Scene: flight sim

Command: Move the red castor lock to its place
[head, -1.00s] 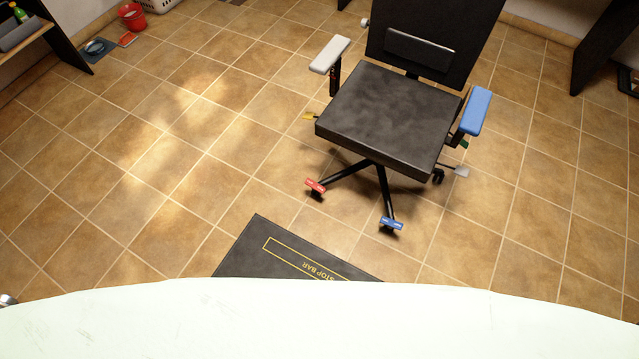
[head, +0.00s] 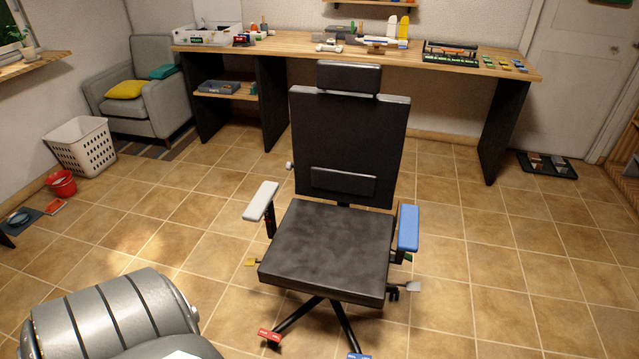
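The red castor lock (head: 270,335) is a small red pedal at the end of one foot of the office chair's base, low in the head view. A blue castor lock (head: 360,356) sits on the neighbouring foot, partly cut by the bottom edge. The black office chair (head: 325,250) faces me, with a grey left armrest (head: 260,201) and a blue right armrest (head: 408,228). Neither gripper shows. A ribbed grey part of my own body fills the lower left corner.
A long wooden desk (head: 290,48) with several items stands behind the chair. A grey armchair (head: 140,100), white basket (head: 80,145) and red bucket (head: 61,183) are at the left. A black tray (head: 548,165) lies at the right. Tiled floor around the chair is clear.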

